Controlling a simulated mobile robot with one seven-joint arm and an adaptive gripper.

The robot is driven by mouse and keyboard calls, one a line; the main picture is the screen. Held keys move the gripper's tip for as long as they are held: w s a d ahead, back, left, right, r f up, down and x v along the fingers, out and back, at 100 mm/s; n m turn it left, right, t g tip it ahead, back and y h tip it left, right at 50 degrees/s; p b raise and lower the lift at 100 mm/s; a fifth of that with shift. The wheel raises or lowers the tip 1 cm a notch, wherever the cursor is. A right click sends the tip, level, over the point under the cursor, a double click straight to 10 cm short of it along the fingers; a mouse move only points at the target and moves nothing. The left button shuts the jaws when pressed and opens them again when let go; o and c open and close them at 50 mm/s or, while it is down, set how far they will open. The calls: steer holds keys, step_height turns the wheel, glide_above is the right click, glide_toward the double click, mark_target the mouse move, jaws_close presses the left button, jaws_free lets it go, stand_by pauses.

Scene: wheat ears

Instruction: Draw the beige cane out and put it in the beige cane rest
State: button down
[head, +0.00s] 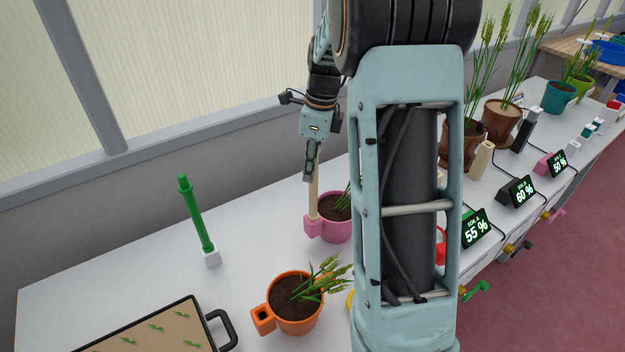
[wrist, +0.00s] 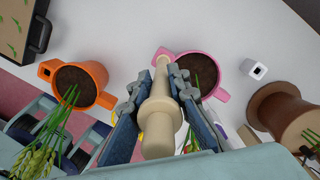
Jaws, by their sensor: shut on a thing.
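The beige cane (head: 314,195) stands about upright at the side socket of the pink pot (head: 336,218). Its lower end meets the socket, and I cannot tell how deep it sits. My gripper (head: 310,172) is shut on the cane's upper part. In the wrist view the cane (wrist: 158,128) runs between my fingers, its thick collared top toward the camera and its thin end by the pink pot (wrist: 215,70). A small white block with a dark hole (wrist: 254,69) stands empty to the right; I cannot tell whether it is the beige cane rest.
A green cane (head: 196,215) stands in a white rest (head: 212,258). An orange pot with an empty side socket (head: 295,303) is in front, and a black-rimmed tray (head: 222,320) lies at the front left. Brown pots, sensors and displays (head: 474,228) fill the right. My arm hides the middle.

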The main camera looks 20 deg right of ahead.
step_height(320, 180, up, 10)
stand_by(0.5)
steer(key=shift+s, duration=0.1)
